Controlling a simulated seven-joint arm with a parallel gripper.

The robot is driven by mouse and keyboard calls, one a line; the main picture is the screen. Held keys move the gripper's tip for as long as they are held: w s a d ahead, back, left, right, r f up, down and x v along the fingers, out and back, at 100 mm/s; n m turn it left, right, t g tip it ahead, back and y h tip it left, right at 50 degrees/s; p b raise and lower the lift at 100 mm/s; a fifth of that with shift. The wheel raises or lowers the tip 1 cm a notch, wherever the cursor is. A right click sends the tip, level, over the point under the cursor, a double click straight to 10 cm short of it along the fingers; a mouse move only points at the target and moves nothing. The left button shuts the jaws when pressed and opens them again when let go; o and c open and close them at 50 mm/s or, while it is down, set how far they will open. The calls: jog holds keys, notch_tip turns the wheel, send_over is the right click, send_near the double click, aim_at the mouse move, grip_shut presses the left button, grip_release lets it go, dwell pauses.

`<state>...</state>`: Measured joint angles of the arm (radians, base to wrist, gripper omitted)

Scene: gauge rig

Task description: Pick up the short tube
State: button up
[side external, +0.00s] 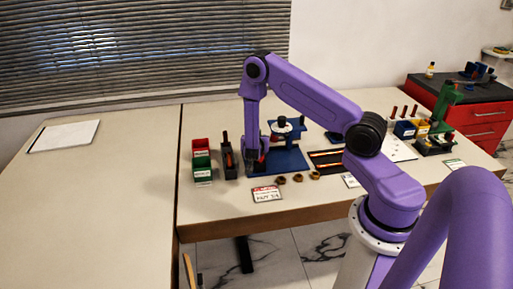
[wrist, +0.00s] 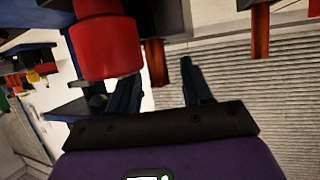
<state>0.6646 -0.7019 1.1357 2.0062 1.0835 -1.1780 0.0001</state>
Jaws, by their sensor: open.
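In the wrist view, which looks upside down, a copper-coloured tube (wrist: 155,62) sticks out of a black holder (wrist: 172,16). It shows just beyond the gap between my gripper's fingers (wrist: 158,75). A second copper-coloured tube (wrist: 260,38) stands further right. I cannot tell which is the short tube. In the side external view, the black holder (side external: 230,172) stands left of my gripper (side external: 251,160), with a red-tipped tube (side external: 225,138) rising from it. My gripper is open and holds nothing that I can see. The tubes' lower ends are hidden.
A blue rig (side external: 291,162) stands right of my gripper; a large red cylinder (wrist: 106,46) is close in the wrist view. A label card (side external: 266,193) lies in front. The left table (side external: 100,200) is mostly clear.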

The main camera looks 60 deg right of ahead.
grip_shut()
jog(key=shift+r, duration=0.1)
